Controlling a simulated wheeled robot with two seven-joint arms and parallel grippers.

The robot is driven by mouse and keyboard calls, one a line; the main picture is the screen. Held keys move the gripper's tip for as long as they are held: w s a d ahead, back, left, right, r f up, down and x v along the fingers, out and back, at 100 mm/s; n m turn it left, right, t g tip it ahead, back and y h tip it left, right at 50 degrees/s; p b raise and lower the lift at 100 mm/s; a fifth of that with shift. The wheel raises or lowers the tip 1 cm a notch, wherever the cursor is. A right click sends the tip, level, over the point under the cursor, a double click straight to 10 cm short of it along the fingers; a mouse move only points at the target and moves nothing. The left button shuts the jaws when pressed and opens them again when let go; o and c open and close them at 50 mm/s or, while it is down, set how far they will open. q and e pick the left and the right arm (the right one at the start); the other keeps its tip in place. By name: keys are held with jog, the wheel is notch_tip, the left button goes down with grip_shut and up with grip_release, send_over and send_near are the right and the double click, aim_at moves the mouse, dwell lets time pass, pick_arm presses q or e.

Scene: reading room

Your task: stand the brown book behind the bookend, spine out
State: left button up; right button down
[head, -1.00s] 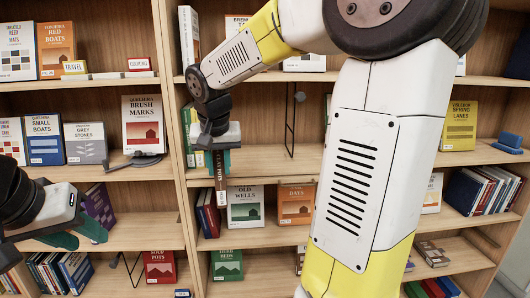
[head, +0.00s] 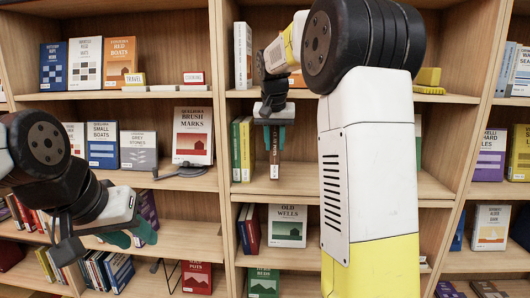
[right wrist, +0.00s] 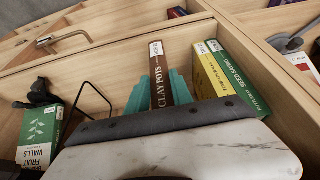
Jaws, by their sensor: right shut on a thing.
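The brown book (head: 274,158), Clay Pots, is held upright by my right gripper (head: 274,136); its spine faces out. In the right wrist view the brown book (right wrist: 158,75) stands between the teal fingers of the right gripper (right wrist: 160,92). It is just right of the green book (head: 235,150) and yellow book (head: 246,148), with a small gap. Whether it touches the shelf board cannot be told. A thin black wire bookend (right wrist: 93,88) shows on its other side in the right wrist view; my arm hides it in the head view. My left gripper (head: 134,235) is open and empty.
The upright divider (head: 220,120) stands left of the green and yellow books. A Fruit Walls book (right wrist: 40,135) faces out beyond the bookend. Below are the Old Wells book (head: 287,226) and more books. My right arm covers much of the shelf's right side.

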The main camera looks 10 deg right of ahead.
aim_at(275, 151)
jog(key=shift+w+d, duration=0.15)
jog(key=shift+w, duration=0.35)
jog(key=shift+w+d, duration=0.15)
jog(key=shift+w, duration=0.35)
jog(key=shift+f, duration=1.7)
jog(key=c, duration=1.1)
grip_release()
jog(key=shift+f, duration=0.15)
